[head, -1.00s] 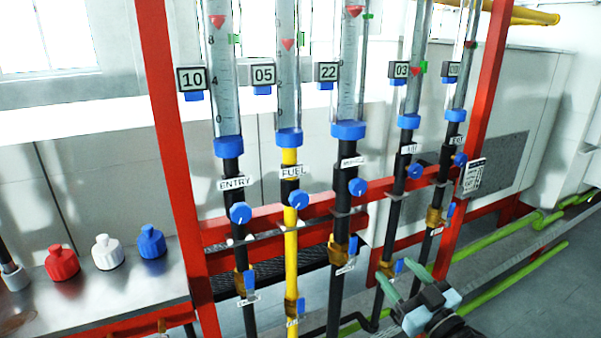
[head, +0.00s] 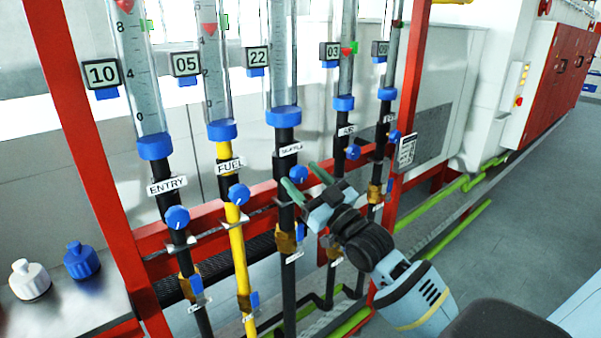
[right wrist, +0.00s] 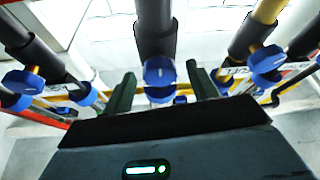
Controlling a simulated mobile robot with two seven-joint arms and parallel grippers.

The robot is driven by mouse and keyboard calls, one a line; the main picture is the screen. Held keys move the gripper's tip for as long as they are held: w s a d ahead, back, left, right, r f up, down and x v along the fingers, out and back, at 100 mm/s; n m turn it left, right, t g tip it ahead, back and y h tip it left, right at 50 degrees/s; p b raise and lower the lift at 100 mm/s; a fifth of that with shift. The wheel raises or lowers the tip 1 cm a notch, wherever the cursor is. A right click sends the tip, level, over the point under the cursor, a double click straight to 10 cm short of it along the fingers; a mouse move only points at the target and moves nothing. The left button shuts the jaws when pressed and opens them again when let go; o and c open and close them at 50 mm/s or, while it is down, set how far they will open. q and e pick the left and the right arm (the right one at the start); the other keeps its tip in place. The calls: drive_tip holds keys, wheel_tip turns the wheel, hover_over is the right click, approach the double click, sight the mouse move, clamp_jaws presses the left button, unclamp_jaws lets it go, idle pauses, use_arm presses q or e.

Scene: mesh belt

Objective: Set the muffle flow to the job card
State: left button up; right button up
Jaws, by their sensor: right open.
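The muffle flow tube (head: 284,60) is the middle of several upright tubes, with a blue collar, a tag reading 22 and a small label below. Its blue knob (head: 299,174) sits on the black pipe under the label. My right gripper (head: 304,181) is open in front of this knob. In the right wrist view the knob (right wrist: 159,72) shows between and beyond the two green fingers (right wrist: 161,90); I cannot tell whether they touch it. The muffle float is out of view above. The job card (head: 407,150) hangs on the right red post, its text too small to read. My left gripper is not in view.
The fuel knob (head: 238,194) and entry knob (head: 177,218) stand to the left, the air knob (head: 352,152) close to the right. Blue valve handles sit lower on the pipes. Floor is clear at right.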

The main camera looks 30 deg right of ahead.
drive_tip(key=shift+x, duration=0.85)
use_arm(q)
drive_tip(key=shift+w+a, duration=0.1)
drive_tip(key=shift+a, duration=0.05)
use_arm(e)
drive_tip(key=shift+w, duration=0.2)
drive_tip(key=c, duration=1)
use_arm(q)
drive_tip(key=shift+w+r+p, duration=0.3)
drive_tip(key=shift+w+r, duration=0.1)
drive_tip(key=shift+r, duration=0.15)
use_arm(e)
drive_tip(key=shift+n+g+y, duration=0.3)
drive_tip(key=shift+n+y, duration=0.4)
drive_tip(key=shift+n, duration=0.9)
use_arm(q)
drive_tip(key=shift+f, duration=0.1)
use_arm(e)
drive_tip(key=o, duration=1)
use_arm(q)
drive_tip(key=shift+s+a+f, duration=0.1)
